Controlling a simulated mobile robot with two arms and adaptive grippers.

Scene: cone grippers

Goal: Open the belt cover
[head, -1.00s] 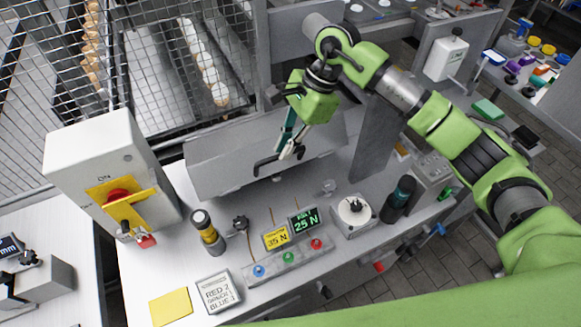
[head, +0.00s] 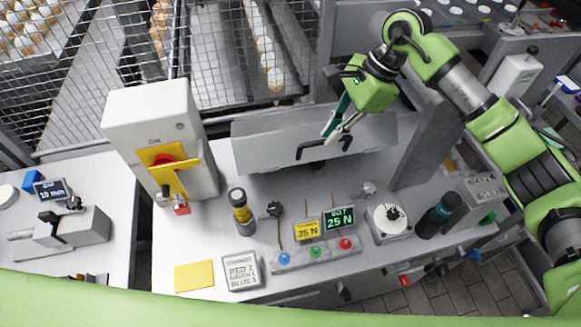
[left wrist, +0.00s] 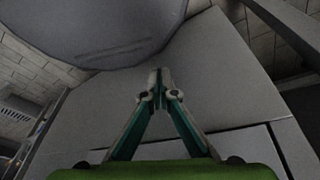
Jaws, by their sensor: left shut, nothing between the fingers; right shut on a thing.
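The belt cover (head: 265,146) is a long grey panel at the back of the bench in the head view. A black bar handle (head: 309,150) is on its front face. My right gripper (head: 331,138) comes down from above and is shut on the handle; its fingertips partly hide the bar. The cover's front face is tilted, and I cannot tell how far it is lifted. My left gripper (left wrist: 158,74) is shut and empty in the left wrist view, in front of plain grey surfaces. It is not in the head view.
A grey switch box (head: 150,118) with a yellow-and-red switch stands left of the cover. In front are a yellow-black cylinder (head: 241,210), two small displays (head: 322,225), a round dial (head: 389,220) and a dark cylinder (head: 437,215). A wire cage (head: 230,50) stands behind.

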